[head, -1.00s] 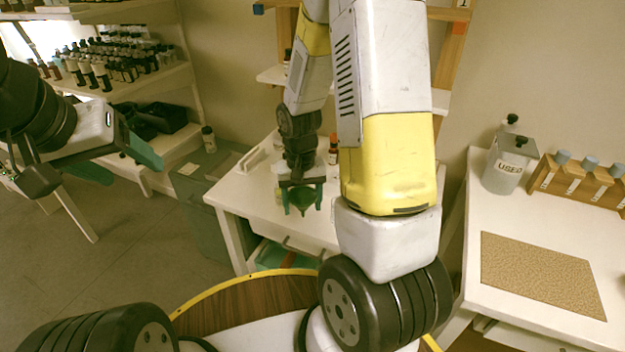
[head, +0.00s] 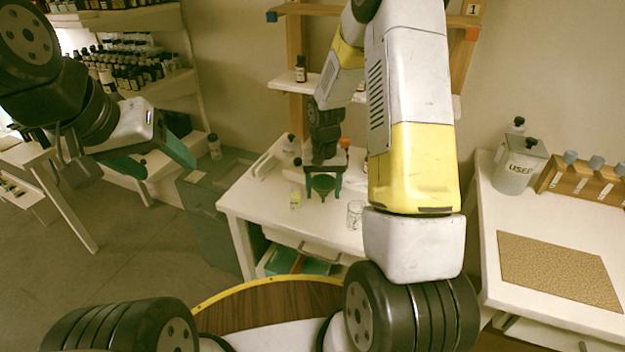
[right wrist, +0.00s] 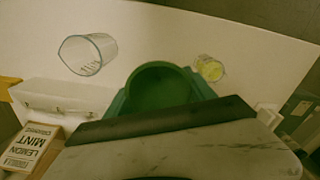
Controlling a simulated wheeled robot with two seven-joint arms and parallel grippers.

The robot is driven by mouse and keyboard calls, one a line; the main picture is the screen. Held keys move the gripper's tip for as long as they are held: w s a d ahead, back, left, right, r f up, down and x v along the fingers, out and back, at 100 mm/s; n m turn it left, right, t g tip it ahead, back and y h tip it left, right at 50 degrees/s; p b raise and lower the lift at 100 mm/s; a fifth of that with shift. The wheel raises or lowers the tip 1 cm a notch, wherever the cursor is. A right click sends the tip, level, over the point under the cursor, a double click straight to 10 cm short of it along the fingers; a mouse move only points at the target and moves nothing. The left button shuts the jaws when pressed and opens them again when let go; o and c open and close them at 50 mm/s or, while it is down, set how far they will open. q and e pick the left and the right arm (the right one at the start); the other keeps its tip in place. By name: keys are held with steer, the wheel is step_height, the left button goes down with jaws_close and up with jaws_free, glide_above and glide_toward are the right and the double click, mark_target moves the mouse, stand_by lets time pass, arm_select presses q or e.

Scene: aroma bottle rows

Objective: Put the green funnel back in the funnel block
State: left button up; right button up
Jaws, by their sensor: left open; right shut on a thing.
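My right gripper (head: 323,190) is shut on the green funnel (head: 323,183) and holds it over the white table (head: 250,205). In the right wrist view the funnel (right wrist: 160,86) shows as a round green cup between the fingers. A low white block (right wrist: 65,96) with several small marks lies on the table in that view; I cannot tell whether it is the funnel block. My right arm hides part of the table in the head view. My left gripper (head: 130,163) is open and empty at the left, away from the table.
A glass beaker (head: 355,214) and a small glass with yellow liquid (head: 295,199) stand near the held funnel. A Lemon Mint card (right wrist: 33,149) shows in the right wrist view. A shelf (head: 290,83) rises behind. The right table has a USED container (head: 517,168) and a brown mat (head: 560,272).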

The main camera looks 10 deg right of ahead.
steer(key=shift+w, duration=0.6)
steer(key=shift+w+d+f, duration=0.1)
steer(key=shift+f, duration=1.7)
steer(key=shift+f, duration=0.1)
steer(key=o, duration=1)
